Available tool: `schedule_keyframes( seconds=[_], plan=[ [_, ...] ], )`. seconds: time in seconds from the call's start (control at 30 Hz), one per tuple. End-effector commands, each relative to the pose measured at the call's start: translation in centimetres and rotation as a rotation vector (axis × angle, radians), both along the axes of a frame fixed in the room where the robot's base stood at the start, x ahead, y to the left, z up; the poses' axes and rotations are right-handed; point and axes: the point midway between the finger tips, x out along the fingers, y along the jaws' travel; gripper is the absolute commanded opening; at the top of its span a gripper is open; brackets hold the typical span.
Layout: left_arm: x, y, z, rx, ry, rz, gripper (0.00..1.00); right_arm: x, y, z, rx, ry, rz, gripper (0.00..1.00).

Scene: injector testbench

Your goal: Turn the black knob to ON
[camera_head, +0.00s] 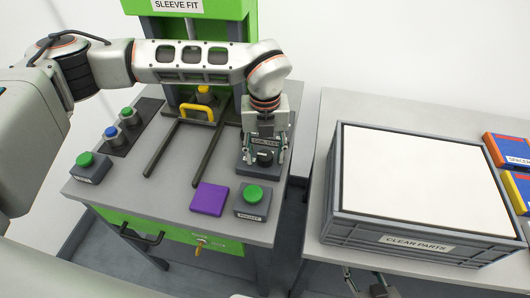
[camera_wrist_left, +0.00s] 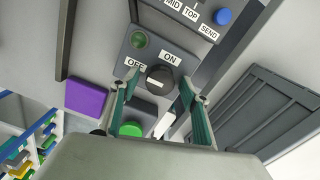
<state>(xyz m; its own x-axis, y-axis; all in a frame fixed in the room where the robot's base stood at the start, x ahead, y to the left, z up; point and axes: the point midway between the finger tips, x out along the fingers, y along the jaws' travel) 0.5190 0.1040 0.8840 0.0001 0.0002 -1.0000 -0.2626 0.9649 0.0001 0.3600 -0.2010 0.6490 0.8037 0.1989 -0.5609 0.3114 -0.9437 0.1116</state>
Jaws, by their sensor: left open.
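The black knob (camera_wrist_left: 158,76) sits on a dark grey switch box (camera_wrist_left: 124,68) with OFF and ON labels. A pale mark shows on its face; I cannot tell exactly which label it points to. In the head view the knob (camera_head: 265,158) is at the right side of the bench, below my left gripper (camera_head: 266,150). My left gripper is open, and in the wrist view its fingertips (camera_wrist_left: 158,82) are on either side of the knob; I cannot tell whether they touch it. Part of my right gripper (camera_head: 370,288) shows at the bottom edge.
A dark green lamp (camera_wrist_left: 139,39) is beside the knob. A purple pad (camera_head: 210,199) and a green button (camera_head: 253,194) lie in front of the box. A yellow handle (camera_head: 197,113) stands behind left.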

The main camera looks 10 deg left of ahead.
Motion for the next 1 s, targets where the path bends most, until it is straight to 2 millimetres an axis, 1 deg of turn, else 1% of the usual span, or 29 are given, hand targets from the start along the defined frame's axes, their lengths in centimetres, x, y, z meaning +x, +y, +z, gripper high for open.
schedule_keyframes(
  seconds=[0.07, 0.1, 0.17, 0.2, 0.23, 0.27, 0.5, 0.67, 0.87, 1.0],
  plan=[
    [0.0, -0.01, 0.01, 0.0, 0.0, 0.0, 0.46, 0.01, -0.01, -0.01, 0.0, 0.0, 0.0, 0.4],
    [0.0, -0.01, 0.02, 0.0, 0.0, 0.0, 0.43, 0.01, -0.01, -0.01, 0.0, 0.0, 0.0, 0.4],
    [0.0, -0.01, 0.03, 0.0, 0.0, 0.0, 0.28, -0.02, -0.02, -0.05, 0.0, 0.001, 0.0, 0.4],
    [-0.01, -0.01, 0.03, 0.0, 0.0, 0.0, 0.18, -0.03, -0.02, -0.09, -0.001, 0.002, 0.0, 0.4],
    [-0.01, -0.01, 0.04, 0.0, 0.0, 0.0, 0.1, -0.05, -0.03, -0.13, -0.001, 0.002, 0.0, 0.4],
    [0.0, -0.01, 0.04, 0.0, 0.0, 0.0, 0.08, -0.08, -0.03, -0.17, -0.001, 0.003, 0.0, 0.4],
    [0.0, -0.01, 0.06, 0.0, 0.0, -0.008, 0.08, -0.23, -0.08, -0.5, -0.002, 0.009, 0.0, 0.4],
    [0.02, 0.01, 0.09, 0.0, -0.001, -0.05, 0.08, -0.25, -0.1, -0.52, -0.003, 0.01, 0.0, 0.4],
    [0.02, 0.01, 0.1, 0.0, -0.001, -0.168, 0.08, -0.23, -0.11, -0.46, -0.003, 0.009, 0.0, 0.4],
    [0.02, 0.01, 0.15, 0.0, -0.001, -0.289, 0.08, -0.17, -0.1, -0.31, -0.003, 0.006, 0.0, 0.4]
  ],
)
